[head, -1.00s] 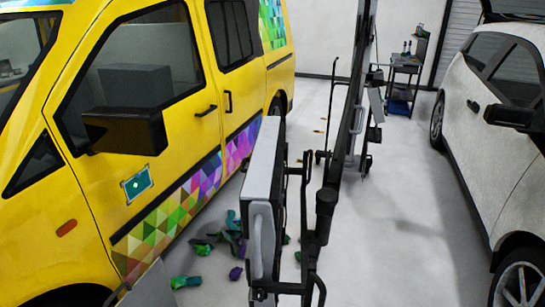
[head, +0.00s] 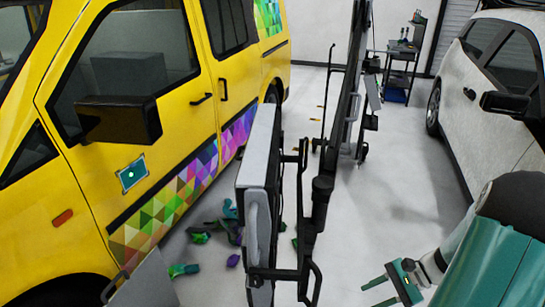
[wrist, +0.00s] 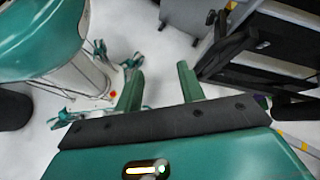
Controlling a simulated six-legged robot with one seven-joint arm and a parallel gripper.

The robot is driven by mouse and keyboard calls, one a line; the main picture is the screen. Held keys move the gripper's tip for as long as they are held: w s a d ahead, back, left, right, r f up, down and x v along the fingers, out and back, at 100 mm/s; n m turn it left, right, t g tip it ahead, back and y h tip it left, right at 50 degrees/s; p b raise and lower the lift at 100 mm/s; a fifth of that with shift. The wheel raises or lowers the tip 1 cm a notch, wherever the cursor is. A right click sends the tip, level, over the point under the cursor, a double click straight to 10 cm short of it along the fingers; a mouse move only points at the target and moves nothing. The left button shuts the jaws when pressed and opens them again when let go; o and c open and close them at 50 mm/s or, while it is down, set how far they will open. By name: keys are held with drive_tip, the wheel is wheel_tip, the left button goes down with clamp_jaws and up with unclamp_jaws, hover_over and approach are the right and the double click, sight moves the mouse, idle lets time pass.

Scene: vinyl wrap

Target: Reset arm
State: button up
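My gripper (head: 380,290) shows at the lower right of the head view, at the end of my teal arm. It is clear of the van and the cart. In the wrist view its two green fingers (wrist: 158,88) stand apart with nothing between them, over pale floor. A dark frame and panel (wrist: 265,60) lie to the right of the fingers in that view. Parts of my own teal body show at its left.
A yellow van (head: 190,110) with a small teal square patch (head: 132,174) stands at left. A wheeled equipment cart (head: 262,180) stands mid-floor, with scraps (head: 225,225) beside it. A white car (head: 500,100) and tool trolley (head: 400,70) are right. Floor between cart and car is open.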

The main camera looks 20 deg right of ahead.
drive_tip(key=s+a+r+n+t+h, duration=0.2)
drive_tip(key=a+r+n+h, duration=0.8)
drive_tip(key=a+r+n, duration=0.6)
drive_tip(key=a+r+t, duration=0.1)
drive_tip(key=a+r, duration=0.5)
drive_tip(key=r, duration=0.2)
drive_tip(key=shift+s+r+n+h, duration=0.15)
drive_tip(key=shift+s+n+h, duration=0.15)
drive_tip(key=shift+s, duration=0.1)
drive_tip(key=shift+a, duration=0.1)
drive_tip(key=shift+c, duration=0.2)
